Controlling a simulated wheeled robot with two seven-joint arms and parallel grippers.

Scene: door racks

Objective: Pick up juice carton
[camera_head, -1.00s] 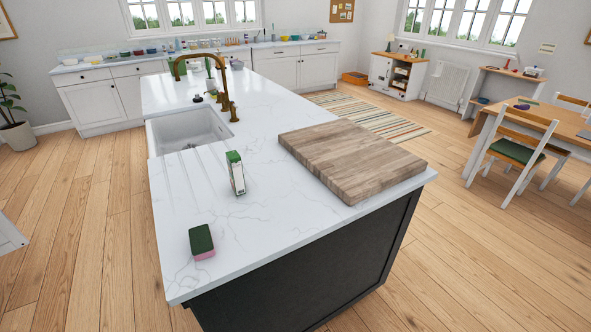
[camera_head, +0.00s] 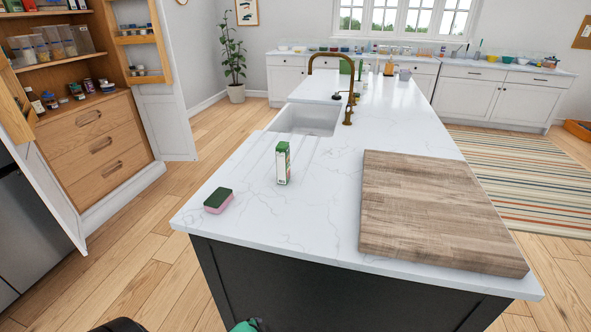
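The juice carton (camera_head: 283,163) is a small upright box with a green top and a white side with printing. It stands on the white marble island counter (camera_head: 310,215), just in front of the sink. Nothing touches it. Neither of my grippers can be made out in view. Only a dark piece and a teal piece show at the bottom edge, too cut off to identify.
A green and pink sponge (camera_head: 218,200) lies left of the carton near the counter edge. A large wooden cutting board (camera_head: 430,210) lies to its right. The sink (camera_head: 307,119) and brass faucet (camera_head: 349,90) are behind. An open wooden pantry (camera_head: 95,140) stands at left.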

